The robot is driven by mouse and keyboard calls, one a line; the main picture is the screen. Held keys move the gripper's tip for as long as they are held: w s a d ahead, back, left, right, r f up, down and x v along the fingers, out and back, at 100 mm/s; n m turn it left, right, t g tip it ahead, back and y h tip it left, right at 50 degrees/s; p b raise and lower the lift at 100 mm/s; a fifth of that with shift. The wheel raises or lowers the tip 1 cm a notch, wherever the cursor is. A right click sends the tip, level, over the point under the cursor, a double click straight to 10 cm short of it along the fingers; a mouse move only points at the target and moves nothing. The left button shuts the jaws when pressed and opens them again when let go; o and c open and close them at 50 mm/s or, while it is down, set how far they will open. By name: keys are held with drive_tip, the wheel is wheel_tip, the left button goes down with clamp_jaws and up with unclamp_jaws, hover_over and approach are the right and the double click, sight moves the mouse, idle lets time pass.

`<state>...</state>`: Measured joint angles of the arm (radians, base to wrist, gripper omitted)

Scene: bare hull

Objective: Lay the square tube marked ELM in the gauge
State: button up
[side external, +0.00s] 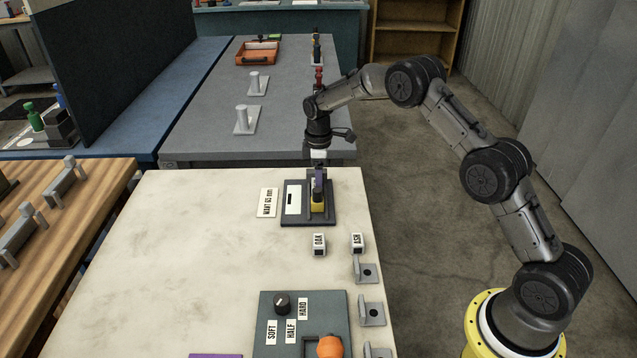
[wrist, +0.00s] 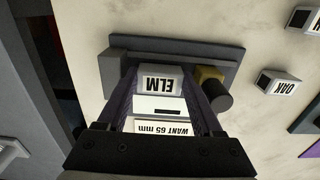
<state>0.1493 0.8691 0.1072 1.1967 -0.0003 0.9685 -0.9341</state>
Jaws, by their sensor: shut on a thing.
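The square tube marked ELM (wrist: 161,84) sits between the purple fingers of my gripper (wrist: 164,92) in the wrist view, its white labelled face showing. My gripper (side external: 319,184) is shut on it, pointing down over the right part of the gauge. In the side view the fingers mostly hide the tube. The gauge (side external: 290,220) is a dark grey base with a white readout; its base also shows in the wrist view (wrist: 190,45). A yellow block (wrist: 209,76) with a dark cylinder stands beside the right finger. I cannot tell whether the tube touches the gauge.
A sign reading WANT 65 mm (side external: 268,203) lies left of the gauge. Tubes marked OAK (side external: 319,244) and ASH (side external: 357,243) stand in front of it. Grey brackets (side external: 371,313) line the right edge. A panel with a knob (side external: 282,302) is nearer. The table's left middle is clear.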

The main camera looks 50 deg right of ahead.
drive_tip(key=shift+f, duration=0.2)
drive_tip(key=shift+f, duration=0.15)
drive_tip(key=o, duration=1.1)
